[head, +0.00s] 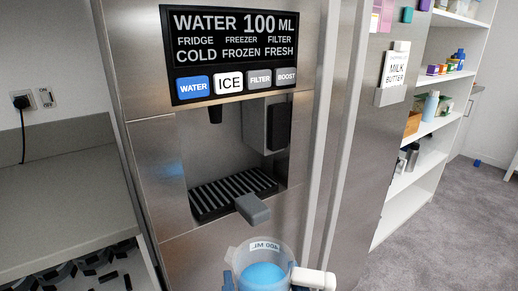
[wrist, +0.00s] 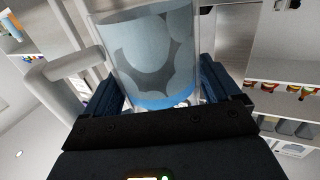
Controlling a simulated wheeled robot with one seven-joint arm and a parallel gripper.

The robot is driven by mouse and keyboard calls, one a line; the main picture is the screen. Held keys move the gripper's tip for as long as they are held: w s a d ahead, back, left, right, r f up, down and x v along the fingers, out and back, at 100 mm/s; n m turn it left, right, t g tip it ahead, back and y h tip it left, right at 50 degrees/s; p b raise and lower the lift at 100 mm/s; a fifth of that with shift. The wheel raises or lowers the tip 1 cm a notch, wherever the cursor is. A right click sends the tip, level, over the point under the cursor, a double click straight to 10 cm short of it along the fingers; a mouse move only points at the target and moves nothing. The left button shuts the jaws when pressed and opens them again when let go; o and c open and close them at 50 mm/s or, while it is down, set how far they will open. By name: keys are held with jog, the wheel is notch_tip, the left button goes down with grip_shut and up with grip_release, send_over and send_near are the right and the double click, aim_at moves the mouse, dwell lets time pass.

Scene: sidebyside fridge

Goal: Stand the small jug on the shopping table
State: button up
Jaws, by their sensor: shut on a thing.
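The small jug (head: 262,270) is a clear container with a volume label, a white handle and blue showing inside. It is at the bottom of the head view, in front of the fridge's dispenser and below its tray. In the wrist view the jug (wrist: 152,55) fills the space between the dark blue fingers of my gripper (wrist: 165,95), with its handle to the left. My gripper is shut on the jug's body. In the head view most of my gripper is cut off by the lower edge. I cannot make out the shopping table in either view.
The steel fridge has a dispenser panel (head: 230,53) and a slatted drip tray (head: 232,194). A grey lever or tab (head: 252,209) juts out above the jug. A counter (head: 55,205) stands left. White shelves (head: 432,130) with goods stand right, beside clear carpet (head: 455,215).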

jog(key=w+d+f, duration=0.4)
jog(key=f, duration=0.3)
jog(key=shift+w+d+f+h, duration=0.2)
jog(key=shift+d+f+h, duration=0.05)
jog(key=shift+f+h, duration=0.05)
jog(key=shift+m+h, duration=0.4)
jog(key=d+f, duration=0.1)
jog(key=f, duration=0.1)
jog(key=w+d+f, duration=0.1)
jog(key=d+f, duration=0.1)
jog(key=w+d+f, duration=0.1)
jog(key=d+f, duration=0.1)
jog(key=f, duration=0.1)
jog(key=shift+d, duration=0.1)
jog(key=shift+m+h, duration=0.6)
jog(key=shift+h, duration=0.3)
jog(key=s+d+f, duration=0.1)
jog(key=d+f, duration=0.2)
jog(key=f, duration=0.1)
jog(key=d+f, duration=0.4)
jog(key=s+d+f, duration=0.1)
jog(key=d+f, duration=0.3)
jog(key=f, duration=0.1)
jog(key=shift+s, duration=0.3)
jog(key=shift+d, duration=0.1)
jog(key=shift+a, duration=0.2)
